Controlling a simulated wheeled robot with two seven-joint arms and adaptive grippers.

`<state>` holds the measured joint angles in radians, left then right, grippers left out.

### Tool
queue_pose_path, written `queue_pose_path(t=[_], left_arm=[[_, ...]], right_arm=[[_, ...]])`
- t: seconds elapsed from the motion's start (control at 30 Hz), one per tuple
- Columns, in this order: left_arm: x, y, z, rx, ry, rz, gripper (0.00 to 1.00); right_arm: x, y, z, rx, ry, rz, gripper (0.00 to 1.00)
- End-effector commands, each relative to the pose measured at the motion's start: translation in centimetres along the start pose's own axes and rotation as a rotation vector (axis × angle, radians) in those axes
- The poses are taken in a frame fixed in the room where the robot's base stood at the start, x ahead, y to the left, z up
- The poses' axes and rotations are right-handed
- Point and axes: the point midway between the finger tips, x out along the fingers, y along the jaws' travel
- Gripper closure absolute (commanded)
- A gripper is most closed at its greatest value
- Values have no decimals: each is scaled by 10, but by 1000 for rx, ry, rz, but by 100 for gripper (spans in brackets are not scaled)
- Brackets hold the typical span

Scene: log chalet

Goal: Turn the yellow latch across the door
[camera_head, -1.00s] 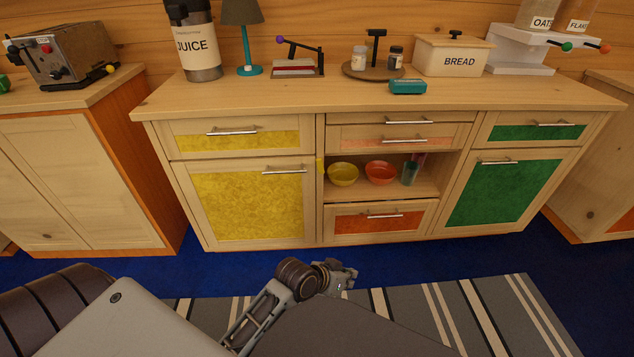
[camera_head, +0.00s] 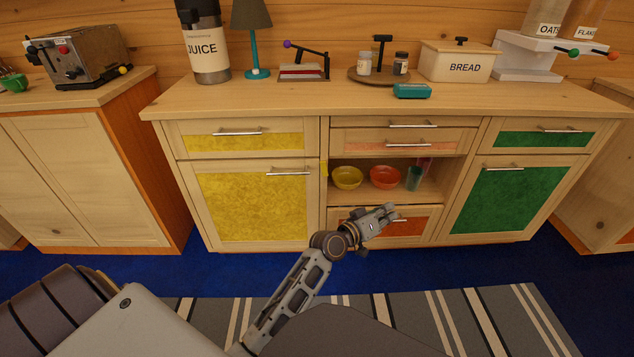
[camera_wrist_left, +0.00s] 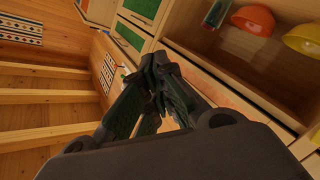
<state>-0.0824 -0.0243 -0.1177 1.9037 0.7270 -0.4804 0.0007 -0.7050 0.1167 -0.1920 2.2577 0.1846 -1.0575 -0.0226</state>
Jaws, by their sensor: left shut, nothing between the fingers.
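The small yellow latch (camera_head: 324,168) is on the post at the upper right edge of the yellow door (camera_head: 245,205). It looks upright, beside the door rather than across it. The door is closed and has a silver handle near its top right. My left gripper (camera_head: 390,213) is shut and empty, in front of the orange drawer (camera_head: 418,226), below and to the right of the latch. In the left wrist view, my left gripper (camera_wrist_left: 165,85) has its fingers together; I cannot make out the latch there. My right gripper is not in view.
The open shelf holds a yellow bowl (camera_head: 347,178), an orange bowl (camera_head: 385,177) and a teal cup (camera_head: 414,179). The orange drawer's handle (camera_head: 410,219) is close to my left gripper. The counter (camera_head: 300,100) overhangs the cabinet.

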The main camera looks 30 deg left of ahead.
Motion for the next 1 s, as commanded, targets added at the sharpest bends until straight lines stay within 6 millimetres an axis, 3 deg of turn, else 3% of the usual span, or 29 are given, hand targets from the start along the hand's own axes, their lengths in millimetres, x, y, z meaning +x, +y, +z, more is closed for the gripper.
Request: queue_pose_path(t=[0.47, 1.0], left_arm=[[23, -12, -63, -227, 277, 43, 100], [22, -56, -113, -480, 575, 10, 100]], right_arm=[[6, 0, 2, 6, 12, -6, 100], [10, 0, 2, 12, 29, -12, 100]])
